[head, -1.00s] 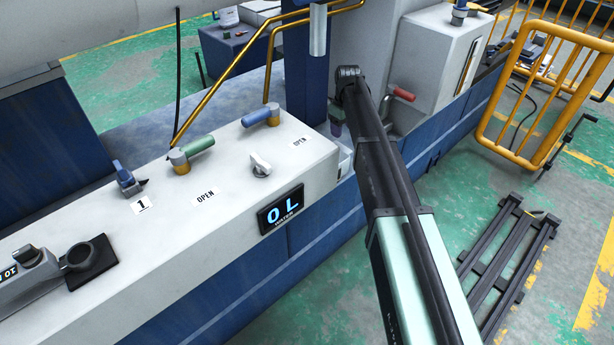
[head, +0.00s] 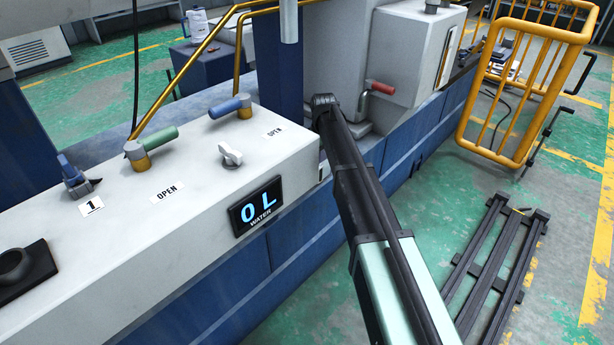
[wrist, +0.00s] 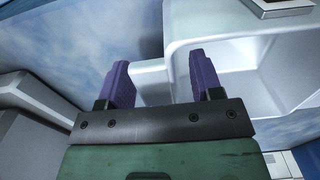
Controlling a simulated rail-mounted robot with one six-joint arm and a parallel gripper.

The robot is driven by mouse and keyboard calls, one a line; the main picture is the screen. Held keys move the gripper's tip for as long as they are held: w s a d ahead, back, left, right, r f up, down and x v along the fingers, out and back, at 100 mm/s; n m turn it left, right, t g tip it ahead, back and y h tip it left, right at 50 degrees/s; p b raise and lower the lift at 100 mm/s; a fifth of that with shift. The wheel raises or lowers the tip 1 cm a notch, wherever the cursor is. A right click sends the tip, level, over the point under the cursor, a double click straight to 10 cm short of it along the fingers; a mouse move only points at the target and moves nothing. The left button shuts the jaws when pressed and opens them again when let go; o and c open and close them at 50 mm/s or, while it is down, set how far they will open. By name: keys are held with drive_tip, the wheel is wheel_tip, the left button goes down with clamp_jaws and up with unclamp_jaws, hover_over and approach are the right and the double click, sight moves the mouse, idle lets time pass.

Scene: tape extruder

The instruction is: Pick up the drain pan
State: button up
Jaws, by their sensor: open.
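My gripper (wrist: 158,68) shows in the wrist view, with two purple fingers standing apart and nothing between them. Ahead of it is a white open-fronted recess or tray-like part (wrist: 178,38); I cannot tell whether this is the drain pan. Its wall passes behind the right finger. In the head view the gripper is hidden behind my dark and pale-green arm, which reaches to the end of the white machine housing (head: 180,230). I cannot make out a drain pan for certain in the head view.
The housing carries a green-handled valve (head: 152,141), a blue-handled valve (head: 230,107), a white knob (head: 230,154) and a water display (head: 256,205) reading 0 L. A red-handled lever (head: 379,88) stands beyond my arm. A yellow barrier (head: 525,90) and dark rack (head: 495,265) are at right.

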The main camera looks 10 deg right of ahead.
drive_tip(key=shift+r, duration=0.15)
clamp_jaws()
